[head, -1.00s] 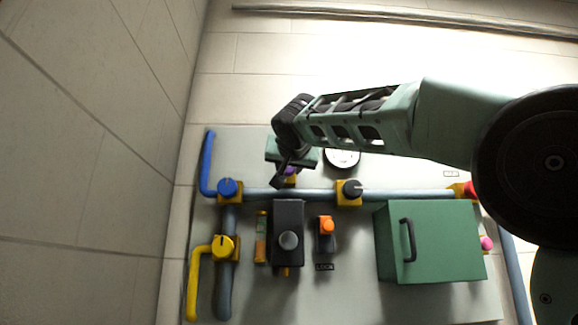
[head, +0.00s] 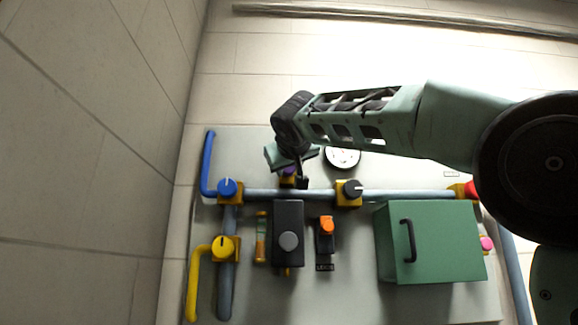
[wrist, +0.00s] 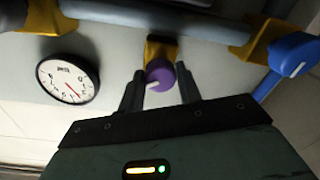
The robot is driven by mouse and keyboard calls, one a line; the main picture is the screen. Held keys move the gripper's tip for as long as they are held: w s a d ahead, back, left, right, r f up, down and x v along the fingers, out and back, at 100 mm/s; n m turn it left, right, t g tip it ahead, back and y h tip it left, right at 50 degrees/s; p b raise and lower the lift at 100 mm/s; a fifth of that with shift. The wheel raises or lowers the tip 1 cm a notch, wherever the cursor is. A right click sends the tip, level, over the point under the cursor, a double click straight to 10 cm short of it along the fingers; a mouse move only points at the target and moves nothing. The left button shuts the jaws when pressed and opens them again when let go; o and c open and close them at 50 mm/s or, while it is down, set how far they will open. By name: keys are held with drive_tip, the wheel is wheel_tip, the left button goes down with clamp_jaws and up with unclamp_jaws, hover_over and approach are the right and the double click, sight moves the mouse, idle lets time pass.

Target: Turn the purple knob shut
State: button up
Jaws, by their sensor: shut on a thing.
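The purple knob (wrist: 160,76) sits on a yellow valve body (wrist: 160,50) on the pipe, between my two fingers in the wrist view. A pale pointer mark shows on its face. In the head view the purple knob (head: 289,170) is mostly hidden behind my gripper. My gripper (wrist: 160,90) is shut on the purple knob, one finger on each side of it. In the head view my gripper (head: 296,175) stands at the panel's upper part, above the black box.
A dial gauge (head: 342,157) is right of the knob. A blue-knob valve (head: 228,188) lies left and a black-knob valve (head: 351,189) right. The black box (head: 288,233), an orange-topped switch (head: 327,226) and a green box with handle (head: 437,243) are below.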

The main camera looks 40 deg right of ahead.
drive_tip(key=n+p, duration=0.2)
drive_tip(key=n, duration=0.9)
drive_tip(key=shift+a+g, duration=0.1)
drive_tip(key=shift+g, duration=0.2)
idle(0.4)
drive_tip(key=o, duration=1)
